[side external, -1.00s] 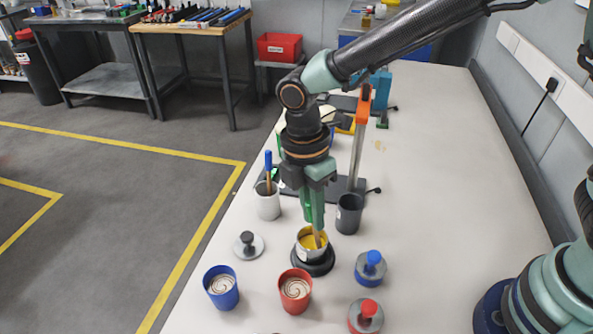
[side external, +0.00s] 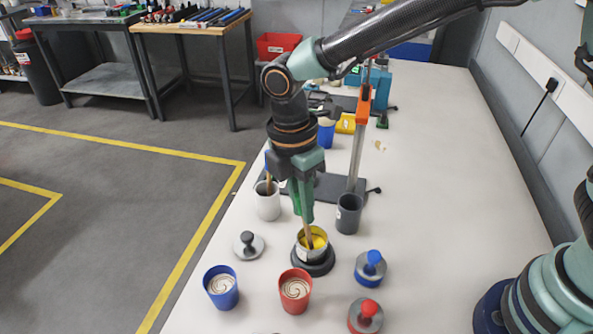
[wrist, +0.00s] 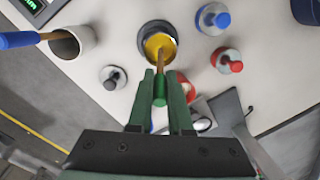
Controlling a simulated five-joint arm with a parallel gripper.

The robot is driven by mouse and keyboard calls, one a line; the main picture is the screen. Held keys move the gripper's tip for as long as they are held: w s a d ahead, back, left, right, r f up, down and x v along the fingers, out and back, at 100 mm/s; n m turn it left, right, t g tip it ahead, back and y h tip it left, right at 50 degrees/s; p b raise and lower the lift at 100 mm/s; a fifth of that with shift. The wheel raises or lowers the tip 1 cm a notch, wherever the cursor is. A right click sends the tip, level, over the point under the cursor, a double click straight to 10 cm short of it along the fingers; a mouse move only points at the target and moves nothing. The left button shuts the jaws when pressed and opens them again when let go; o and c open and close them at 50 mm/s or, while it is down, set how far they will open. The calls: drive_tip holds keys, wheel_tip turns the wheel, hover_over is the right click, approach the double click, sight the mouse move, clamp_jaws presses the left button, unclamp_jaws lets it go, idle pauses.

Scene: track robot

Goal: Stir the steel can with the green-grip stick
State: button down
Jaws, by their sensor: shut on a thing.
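The steel can (side external: 312,246) stands upright on a round black base (side external: 315,268) and holds yellow contents. It also shows in the wrist view (wrist: 156,29). My gripper (side external: 302,214) is above the can and shut on the green-grip stick (wrist: 160,88). The stick's wooden shaft (side external: 308,236) reaches down into the can, tilted a little, with its lower end among the yellow contents. The tip is hidden.
A blue cup (side external: 221,288) and a red cup (side external: 295,291) with swirled contents stand in front. Lids with a black knob (side external: 248,244), blue knob (side external: 370,267) and red knob (side external: 366,316) lie around. A white cup (side external: 267,203) holds a blue-grip stick; a dark cup (side external: 348,213) stands right.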

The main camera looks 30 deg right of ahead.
sight(298, 193)
drive_tip(key=shift+w+a+r, duration=0.1)
drive_tip(key=shift+a+r, duration=0.1)
drive_tip(key=shift+r, duration=0.85)
drive_tip(key=shift+w+a+r, duration=0.1)
drive_tip(key=shift+a+r, duration=0.05)
drive_tip(key=shift+r, duration=1.1)
